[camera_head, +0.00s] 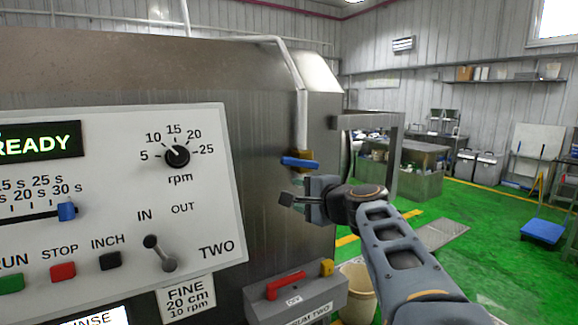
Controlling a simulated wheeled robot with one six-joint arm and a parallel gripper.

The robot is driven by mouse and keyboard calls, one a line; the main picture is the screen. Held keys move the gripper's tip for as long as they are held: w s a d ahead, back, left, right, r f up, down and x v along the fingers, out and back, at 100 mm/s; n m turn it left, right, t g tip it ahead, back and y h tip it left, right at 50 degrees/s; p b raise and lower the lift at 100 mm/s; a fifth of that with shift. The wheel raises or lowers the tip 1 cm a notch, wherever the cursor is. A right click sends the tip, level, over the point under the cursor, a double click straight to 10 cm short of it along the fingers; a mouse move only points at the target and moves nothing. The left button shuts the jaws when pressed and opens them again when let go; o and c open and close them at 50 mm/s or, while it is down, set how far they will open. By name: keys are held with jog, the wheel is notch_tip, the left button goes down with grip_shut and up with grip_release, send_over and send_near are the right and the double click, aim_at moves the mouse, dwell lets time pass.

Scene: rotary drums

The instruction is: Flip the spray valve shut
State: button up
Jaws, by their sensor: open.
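The spray valve is a brass body (306,156) at the lower end of a pale vertical pipe (301,118), at the edge of the steel cabinet. Its blue lever (299,162) points left, roughly level and crosswise to the pipe. My gripper (289,197) is open and empty just below the lever, reaching in from the right. A gap shows between the gripper and the lever. The far finger is partly hidden.
A white control panel (120,200) with a knob, slider, buttons and a toggle fills the left. Below my gripper is a grey box (297,302) with a red handle (286,285). A beige bucket (357,290) stands on the green floor.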

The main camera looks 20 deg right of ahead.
aim_at(294, 163)
jog(key=w+d+r+m+t+h, duration=0.1)
jog(key=w+d+r+m+t, duration=0.1)
jog(key=d+r+m, duration=0.15)
jog(key=w+p, duration=0.1)
jog(key=w, duration=0.3)
jog(key=w+p, duration=0.2)
jog(key=w, duration=0.2)
jog(key=w+p, duration=0.1)
jog(key=w, duration=0.3)
jog(key=shift+w+a+r, duration=0.25)
jog(key=shift+a+r, duration=0.1)
jog(key=shift+h, duration=0.3)
grip_shut()
